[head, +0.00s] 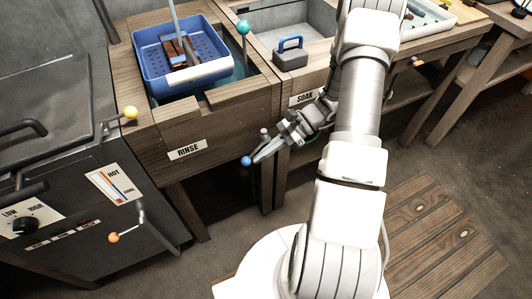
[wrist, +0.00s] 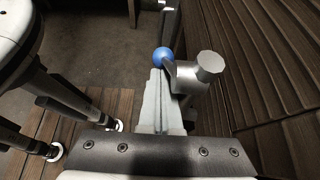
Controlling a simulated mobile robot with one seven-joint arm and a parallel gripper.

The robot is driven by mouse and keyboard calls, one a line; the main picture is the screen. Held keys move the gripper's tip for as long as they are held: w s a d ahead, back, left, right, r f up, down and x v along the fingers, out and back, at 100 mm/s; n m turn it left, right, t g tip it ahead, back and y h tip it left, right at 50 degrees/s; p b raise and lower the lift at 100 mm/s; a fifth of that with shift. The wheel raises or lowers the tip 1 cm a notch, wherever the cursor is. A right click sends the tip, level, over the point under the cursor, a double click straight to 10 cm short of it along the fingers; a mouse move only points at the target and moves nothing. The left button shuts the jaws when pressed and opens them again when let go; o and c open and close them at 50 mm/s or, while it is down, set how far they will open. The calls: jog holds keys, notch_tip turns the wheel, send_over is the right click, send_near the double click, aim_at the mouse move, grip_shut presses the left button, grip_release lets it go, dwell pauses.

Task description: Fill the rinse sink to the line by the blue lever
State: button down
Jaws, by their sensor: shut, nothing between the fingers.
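The rinse sink (head: 150,122) is a wooden box labelled RINSE at centre left in the head view. Dark bluish water (head: 238,74) shows at its right inside; no fill line can be made out. The blue lever's ball (head: 246,161) is low at the sink's front right. It also shows in the wrist view (wrist: 163,56), joined to a grey metal valve (wrist: 208,68). My gripper (head: 259,157) is shut and empty, its fingertips (wrist: 157,75) right by the blue ball and valve. I cannot tell whether they touch.
A blue perforated tray (head: 150,72) holding brown pieces sits over the sink. A teal-balled lever (head: 243,28) rises at its right. A grey heater unit with yellow (head: 131,112) and orange (head: 113,238) knobs stands left. The soak sink (head: 314,96) is right, with a blue-handled weight (head: 290,55).

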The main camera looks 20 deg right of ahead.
aim_at(253, 154)
jog(key=shift+a+r+y+p, duration=0.65)
jog(key=shift+a+y, duration=0.25)
jog(key=shift+y, duration=0.1)
jog(key=shift+a+r+y+p, duration=0.3)
jog(key=shift+y+p, duration=0.05)
jog(key=shift+y, duration=0.35)
jog(key=shift+a+r, duration=0.15)
jog(key=shift+r, duration=0.2)
jog(key=shift+w+a+r+p, duration=0.1)
jog(key=shift+w+r+p, duration=0.1)
jog(key=shift+p, duration=0.15)
jog(key=shift+r, duration=0.2)
jog(key=s+d+r+p, duration=0.4)
jog(key=s+d+r, duration=0.3)
jog(key=d+r, duration=0.2)
jog(key=shift+d+r, duration=0.15)
jog(key=shift+d, duration=0.35)
